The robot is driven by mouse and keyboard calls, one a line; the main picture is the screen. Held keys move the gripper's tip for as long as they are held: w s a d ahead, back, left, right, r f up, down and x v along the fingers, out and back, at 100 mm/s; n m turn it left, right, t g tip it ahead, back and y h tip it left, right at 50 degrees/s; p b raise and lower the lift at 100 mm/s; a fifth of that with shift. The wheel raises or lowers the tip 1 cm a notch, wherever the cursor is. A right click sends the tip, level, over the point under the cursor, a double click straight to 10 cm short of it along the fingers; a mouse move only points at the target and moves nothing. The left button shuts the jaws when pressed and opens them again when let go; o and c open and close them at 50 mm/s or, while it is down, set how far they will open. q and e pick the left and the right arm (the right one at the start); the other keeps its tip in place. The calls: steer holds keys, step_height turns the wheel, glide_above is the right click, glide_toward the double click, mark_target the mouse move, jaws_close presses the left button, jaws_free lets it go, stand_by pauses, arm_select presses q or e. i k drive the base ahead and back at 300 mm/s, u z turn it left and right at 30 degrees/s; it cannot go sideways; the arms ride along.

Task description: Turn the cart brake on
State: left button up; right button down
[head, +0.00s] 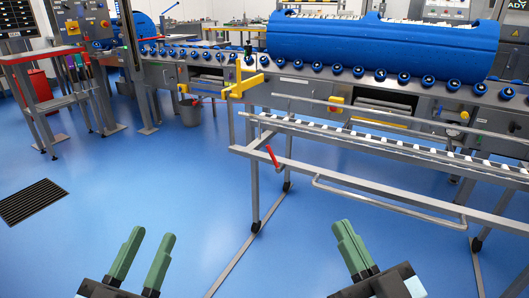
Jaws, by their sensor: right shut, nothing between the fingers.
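The grey metal cart (345,181) stands right of centre on dark castors, with a long handle bar at its near side. A small red lever (271,156) sits at the cart's left end, on its near rail; it looks like the brake lever, tilted. My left gripper (151,237) is low on the left, with its green fingers apart and nothing between them. My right gripper (346,226) is low right of centre, its fingers together and empty. Both grippers are nearer to me than the cart and apart from it.
A steel roller line (345,78) with blue rollers runs behind the cart and carries a large blue tub (375,45). A red-topped stand (42,55) is at left. Blue floor (150,185) is clear before me.

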mark_target(279, 168)
steer(key=u, duration=0.4)
steer(key=i, duration=1.95)
steer(key=z, duration=0.95)
